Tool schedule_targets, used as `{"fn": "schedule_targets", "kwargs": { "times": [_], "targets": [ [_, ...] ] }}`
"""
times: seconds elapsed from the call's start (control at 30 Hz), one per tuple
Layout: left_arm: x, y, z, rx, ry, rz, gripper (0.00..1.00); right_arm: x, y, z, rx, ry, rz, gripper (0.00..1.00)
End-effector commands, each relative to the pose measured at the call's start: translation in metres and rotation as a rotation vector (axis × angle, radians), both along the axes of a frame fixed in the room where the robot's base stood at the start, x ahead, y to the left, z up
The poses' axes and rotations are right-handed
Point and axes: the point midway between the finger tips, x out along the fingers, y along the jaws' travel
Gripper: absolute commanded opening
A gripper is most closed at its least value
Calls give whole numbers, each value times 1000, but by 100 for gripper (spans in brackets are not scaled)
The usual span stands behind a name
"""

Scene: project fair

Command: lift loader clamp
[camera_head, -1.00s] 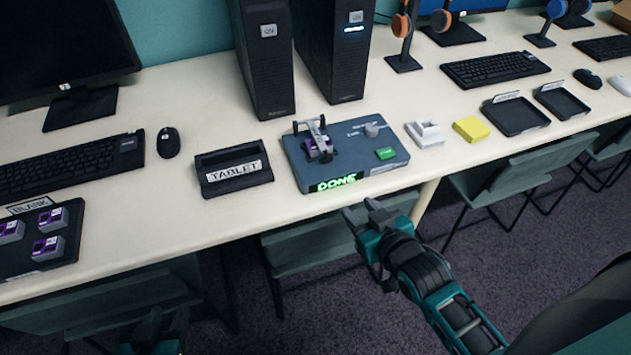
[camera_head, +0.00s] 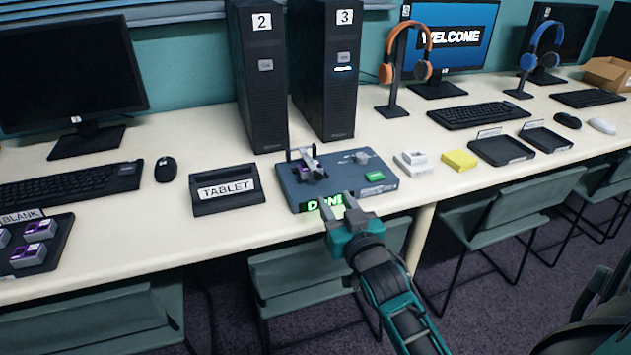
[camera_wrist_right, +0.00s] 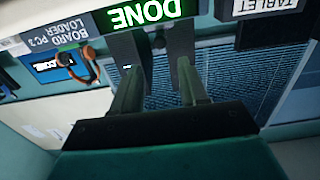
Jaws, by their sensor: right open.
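The loader (camera_head: 345,182) is a blue-grey box on the desk, with a lit green DONE sign on its front, a green button and a grey knob. Its clamp (camera_head: 309,158) is a small grey bar frame at the loader's left, over a purple-and-dark piece (camera_head: 307,172); whether it presses on the piece is too small to tell. My right gripper (camera_head: 338,206) is open and empty at the loader's front edge, overlapping part of the DONE sign. In the right wrist view its fingers (camera_wrist_right: 156,55) stand apart below the DONE sign (camera_wrist_right: 145,12). My left gripper is out of view.
A tablet stand (camera_head: 226,192) is left of the loader. A white block (camera_head: 412,163) and a yellow block (camera_head: 459,160) are to its right. Two black towers (camera_head: 262,95) stand behind. A tray of purple boards (camera_head: 35,243) is far left. Chairs (camera_head: 310,280) are below the desk edge.

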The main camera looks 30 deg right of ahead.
Motion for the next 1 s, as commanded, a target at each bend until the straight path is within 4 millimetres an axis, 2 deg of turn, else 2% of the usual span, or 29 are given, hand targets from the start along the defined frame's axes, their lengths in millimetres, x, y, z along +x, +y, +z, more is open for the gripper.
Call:
{"fn": "schedule_targets", "kwargs": {
  "times": [0.3, 0.5, 0.7, 1.0],
  "targets": [
    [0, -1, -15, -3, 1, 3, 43, 60, -14, -1, -1, -2, 1, 43],
    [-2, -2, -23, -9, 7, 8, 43, 89, -21, -2, 0, 0, 1, 43],
    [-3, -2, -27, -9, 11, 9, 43, 102, -24, -1, 1, 1, 1, 43],
    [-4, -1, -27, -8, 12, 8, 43, 104, -25, 0, 0, 1, 1, 43]
  ]
}}
